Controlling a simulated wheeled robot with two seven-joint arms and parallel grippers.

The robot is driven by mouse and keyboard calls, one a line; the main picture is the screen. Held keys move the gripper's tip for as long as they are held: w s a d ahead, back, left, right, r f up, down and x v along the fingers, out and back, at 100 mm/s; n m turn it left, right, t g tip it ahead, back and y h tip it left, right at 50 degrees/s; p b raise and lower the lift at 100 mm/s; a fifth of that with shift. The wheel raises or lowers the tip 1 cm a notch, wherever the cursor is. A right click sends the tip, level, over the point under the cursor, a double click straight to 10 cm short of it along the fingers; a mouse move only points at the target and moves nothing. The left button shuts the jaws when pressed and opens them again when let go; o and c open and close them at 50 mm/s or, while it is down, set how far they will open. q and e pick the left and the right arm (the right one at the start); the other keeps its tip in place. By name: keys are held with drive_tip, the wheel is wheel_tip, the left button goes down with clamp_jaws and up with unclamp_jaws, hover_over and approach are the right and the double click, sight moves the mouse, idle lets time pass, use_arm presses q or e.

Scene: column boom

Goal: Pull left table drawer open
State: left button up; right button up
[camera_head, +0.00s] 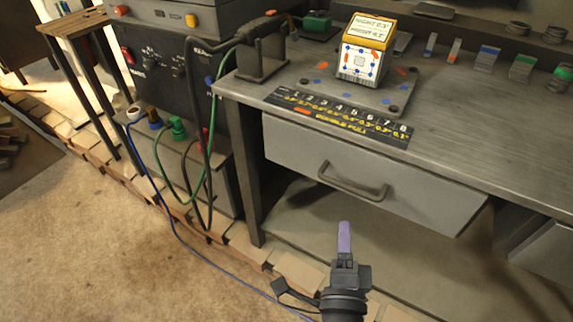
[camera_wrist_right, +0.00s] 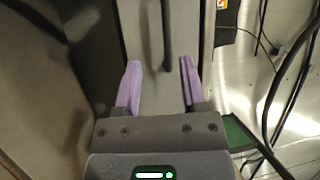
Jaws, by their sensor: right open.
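The left table drawer (camera_head: 290,150) has a plain grey front under the tabletop and looks shut. Its dark bar handle (camera_head: 352,188) is at the middle of the front. My right gripper (camera_head: 345,236), with purple fingers, is in front of and below the handle in the head view, apart from it. In the right wrist view my right gripper (camera_wrist_right: 161,78) is open and empty. The handle (camera_wrist_right: 167,40) stands upright there, ahead of the gap between the fingers and nearer the right one. The drawer front (camera_wrist_right: 140,25) lies behind it. My left gripper is out of view.
The metal workbench top (camera_head: 440,140) carries a yellow and white box (camera_head: 367,50) and a label strip (camera_head: 340,117). A black welding machine (camera_head: 160,65) with hanging cables (camera_head: 207,150) stands left of the bench. Another drawer (camera_head: 545,250) is at the right edge. Floor in front is open.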

sight(347, 188)
drive_tip(key=shift+m, duration=0.3)
drive_tip(key=x, duration=0.6)
drive_tip(key=r+b+x, duration=0.1)
drive_tip(key=x, duration=0.2)
drive_tip(key=shift+s+d, duration=0.1)
drive_tip(key=shift+d, duration=0.15)
drive_tip(key=shift+w, duration=0.35)
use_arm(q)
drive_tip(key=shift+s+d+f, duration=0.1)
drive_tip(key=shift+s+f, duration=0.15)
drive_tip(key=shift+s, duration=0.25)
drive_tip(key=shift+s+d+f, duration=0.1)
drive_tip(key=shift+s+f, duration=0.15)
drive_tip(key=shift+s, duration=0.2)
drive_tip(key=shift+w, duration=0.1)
use_arm(e)
drive_tip(key=shift+c, duration=0.9)
drive_tip(key=c, duration=0.5)
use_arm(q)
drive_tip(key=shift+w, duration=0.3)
use_arm(e)
clamp_jaws()
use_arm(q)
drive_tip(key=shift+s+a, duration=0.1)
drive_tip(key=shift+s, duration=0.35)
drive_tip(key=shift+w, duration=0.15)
